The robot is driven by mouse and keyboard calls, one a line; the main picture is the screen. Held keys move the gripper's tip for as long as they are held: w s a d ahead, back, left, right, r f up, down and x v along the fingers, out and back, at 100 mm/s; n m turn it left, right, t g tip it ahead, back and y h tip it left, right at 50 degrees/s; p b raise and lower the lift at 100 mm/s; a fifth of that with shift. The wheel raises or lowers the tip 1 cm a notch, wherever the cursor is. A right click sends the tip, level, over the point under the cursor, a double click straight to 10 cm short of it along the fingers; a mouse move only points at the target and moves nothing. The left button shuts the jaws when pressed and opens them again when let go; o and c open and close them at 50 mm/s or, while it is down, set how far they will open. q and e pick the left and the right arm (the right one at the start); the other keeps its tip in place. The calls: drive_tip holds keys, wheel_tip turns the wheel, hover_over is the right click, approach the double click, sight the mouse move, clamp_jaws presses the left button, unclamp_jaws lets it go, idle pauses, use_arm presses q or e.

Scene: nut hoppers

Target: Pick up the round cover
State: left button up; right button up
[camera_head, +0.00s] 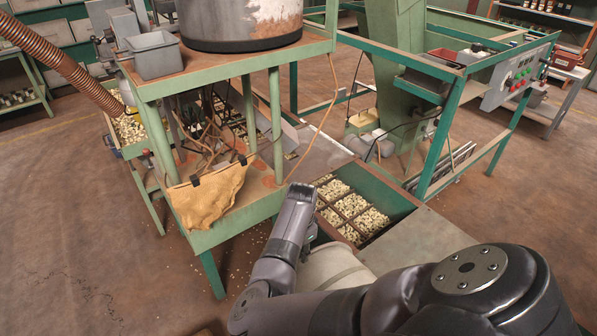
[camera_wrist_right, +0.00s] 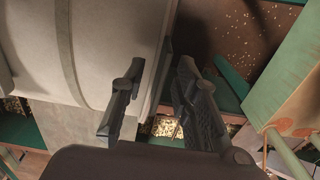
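A pale, rounded, drum-like body (camera_head: 335,268) shows partly behind my right arm in the head view. It may bear the round cover, but my arm hides much of it and I cannot make out a separate cover. In the right wrist view a large pale curved surface (camera_wrist_right: 85,50) with ridges fills the left side. My right gripper (camera_head: 298,190) is beside the nut bin in the head view. My left gripper is not in view.
A divided bin of nuts (camera_head: 398,198) lies just right of my right gripper. A green table (camera_head: 225,210) with a tan cloth (camera_head: 210,195) and a large metal drum (camera_head: 240,40) stands to the left. A green frame with a control panel (camera_head: 515,80) is behind. Floor at left is open.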

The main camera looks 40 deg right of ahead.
drive_tip(key=shift+f, duration=0.25)
drive_tip(key=shift+c, duration=0.3)
clamp_jaws()
idle(0.7)
